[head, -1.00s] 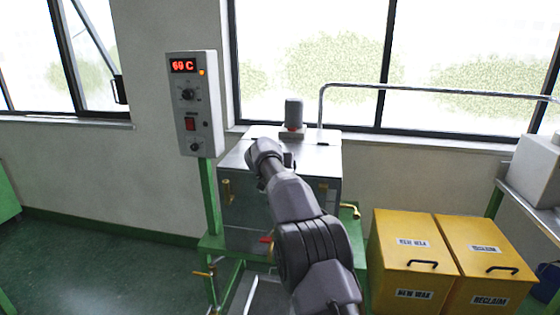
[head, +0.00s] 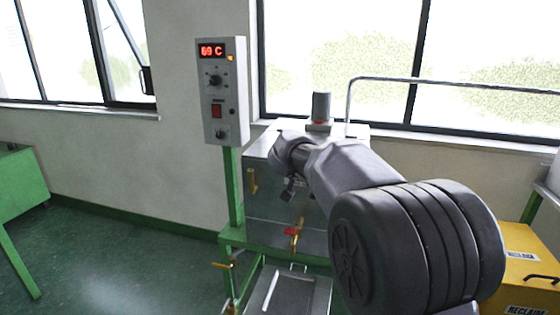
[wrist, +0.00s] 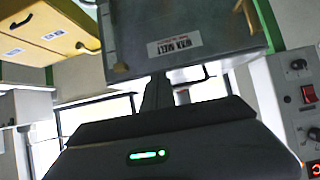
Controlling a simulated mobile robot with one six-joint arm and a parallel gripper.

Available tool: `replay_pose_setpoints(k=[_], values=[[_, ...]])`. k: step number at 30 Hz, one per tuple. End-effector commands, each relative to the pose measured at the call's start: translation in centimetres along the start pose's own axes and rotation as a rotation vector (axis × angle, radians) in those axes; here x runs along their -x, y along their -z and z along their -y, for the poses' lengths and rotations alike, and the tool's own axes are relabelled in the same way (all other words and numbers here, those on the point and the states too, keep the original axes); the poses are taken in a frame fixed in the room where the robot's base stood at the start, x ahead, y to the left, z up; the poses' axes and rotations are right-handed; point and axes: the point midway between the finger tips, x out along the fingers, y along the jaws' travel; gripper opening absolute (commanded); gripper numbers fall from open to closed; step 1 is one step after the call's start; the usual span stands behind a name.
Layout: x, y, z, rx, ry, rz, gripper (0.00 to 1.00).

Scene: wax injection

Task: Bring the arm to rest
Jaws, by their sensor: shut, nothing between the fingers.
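My arm reaches from the lower right of the head view toward the metal wax tank (head: 262,205) on its green stand. My gripper (head: 287,192) is small and dark there, hanging in front of the tank's front face. In the wrist view my gripper (wrist: 157,92) shows as dark, closed fingers beyond the housing with a green light. They are shut with nothing between them. The tank (wrist: 215,25), labelled WAX MELT, fills the top of that view. I cannot tell the exact gap between fingers and tank.
A control box (head: 223,92) with a red display stands on a green post left of the tank. Brass valves, one with a red handle (head: 291,232), stick out in front. A yellow RECLAIM bin (head: 522,262) stands at right, partly behind my arm. The floor at left is clear.

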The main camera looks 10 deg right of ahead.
Motion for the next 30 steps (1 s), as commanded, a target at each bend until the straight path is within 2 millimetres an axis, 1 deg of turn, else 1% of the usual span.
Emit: replay_pose_setpoints(k=[1, 2, 3, 5, 6, 8, 9, 12, 15, 18, 20, 30], values=[[4.2, -0.6, -2.6, -0.023, -0.004, 0.048, 0.0], [6.7, -1.9, -4.1, -0.033, -0.004, 0.093, 0.0], [10.1, -4.0, -6.0, -0.046, 0.004, 0.153, 0.0], [14.8, -7.8, -8.4, -0.062, 0.027, 0.242, 0.0], [17.8, -10.6, -9.6, -0.073, 0.051, 0.298, 0.0], [21.9, -15.1, -11.0, -0.087, 0.097, 0.375, 0.0], [24.3, -18.0, -11.6, -0.096, 0.132, 0.421, 0.0], [28.8, -24.4, -12.3, -0.112, 0.223, 0.505, 0.0], [31.3, -28.6, -12.3, -0.124, 0.292, 0.553, 0.0], [32.3, -30.4, -12.2, -0.127, 0.326, 0.572, 0.0], [32.4, -30.7, -12.1, -0.128, 0.331, 0.576, 0.0], [32.4, -30.6, -12.1, -0.127, 0.329, 0.575, 0.0]])
